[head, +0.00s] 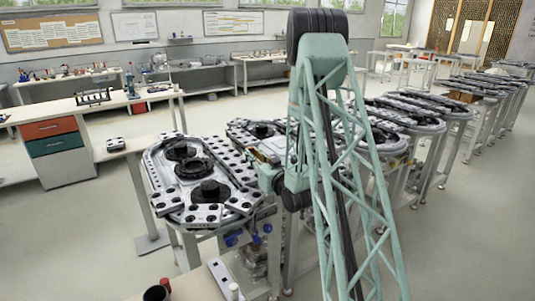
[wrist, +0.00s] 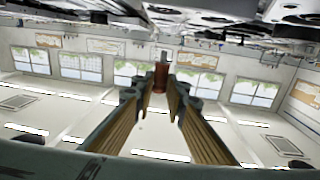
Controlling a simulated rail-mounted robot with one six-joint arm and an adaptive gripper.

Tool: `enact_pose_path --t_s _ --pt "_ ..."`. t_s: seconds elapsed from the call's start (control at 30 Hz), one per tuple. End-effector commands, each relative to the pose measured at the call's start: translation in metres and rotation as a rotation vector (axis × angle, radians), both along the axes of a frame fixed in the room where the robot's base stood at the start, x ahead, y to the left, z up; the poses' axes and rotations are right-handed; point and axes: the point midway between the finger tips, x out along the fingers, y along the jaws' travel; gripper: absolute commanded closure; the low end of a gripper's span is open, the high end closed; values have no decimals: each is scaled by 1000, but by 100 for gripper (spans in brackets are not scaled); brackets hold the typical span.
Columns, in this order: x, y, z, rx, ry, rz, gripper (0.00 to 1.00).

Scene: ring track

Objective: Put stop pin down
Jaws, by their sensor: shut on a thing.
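The stop pin (wrist: 160,77) shows in the wrist view as a reddish-brown cylinder with a thin grey end. My gripper (wrist: 158,92) is shut on it, with a finger on either side near the tips. The pin points away from the wrist. In the head view my lattice arm crosses the middle, and I cannot make out the gripper or the pin there. The nearest ring track station (head: 190,180) stands left of my arm, with black round parts and metal plates on top.
More track stations (head: 410,115) run back to the right behind my arm. A bench (head: 95,105) with a drawer cabinet (head: 55,150) stands at the left. The left floor is clear.

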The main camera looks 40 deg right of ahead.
Motion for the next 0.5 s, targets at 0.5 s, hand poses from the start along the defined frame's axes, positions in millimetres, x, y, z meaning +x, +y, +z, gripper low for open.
enact_pose_path --t_s 0.5 --pt "32 98 7 -4 4 43 97"
